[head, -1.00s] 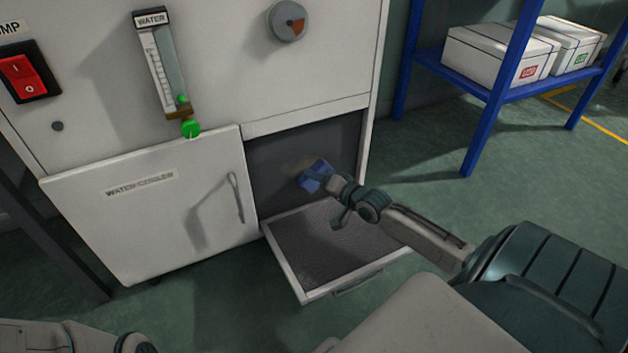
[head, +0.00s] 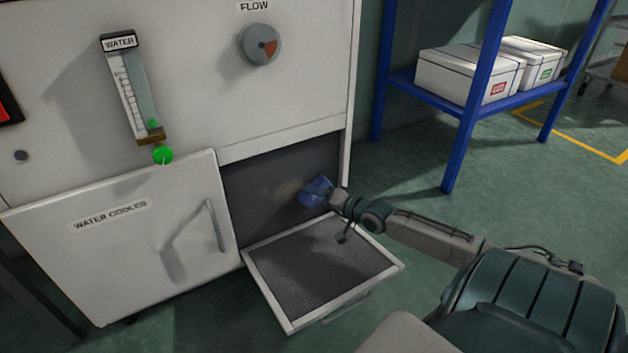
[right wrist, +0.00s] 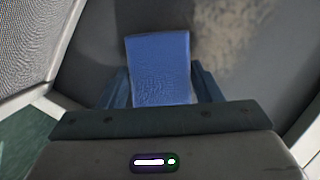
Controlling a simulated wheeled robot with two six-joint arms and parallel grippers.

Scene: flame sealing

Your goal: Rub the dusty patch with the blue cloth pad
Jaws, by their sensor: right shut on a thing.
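The blue cloth pad (head: 316,192) is held in my right gripper (head: 334,197), inside the open compartment of the water cooler cabinet. In the right wrist view the pad (right wrist: 160,68) sits between the fingers of my right gripper (right wrist: 163,88). The dusty patch (head: 287,188) is a pale tan smudge on the dark inner wall, just left of the pad in the head view. In the right wrist view the patch (right wrist: 232,32) lies to the right of the pad. I cannot tell whether the pad touches the wall. My left gripper is not in view.
A hinged-down panel with a dark mesh face (head: 320,262) juts out below the compartment. The water cooler door (head: 125,235) is shut at the left. A blue shelf (head: 465,110) with white boxes (head: 462,75) stands at the right. Green floor lies between.

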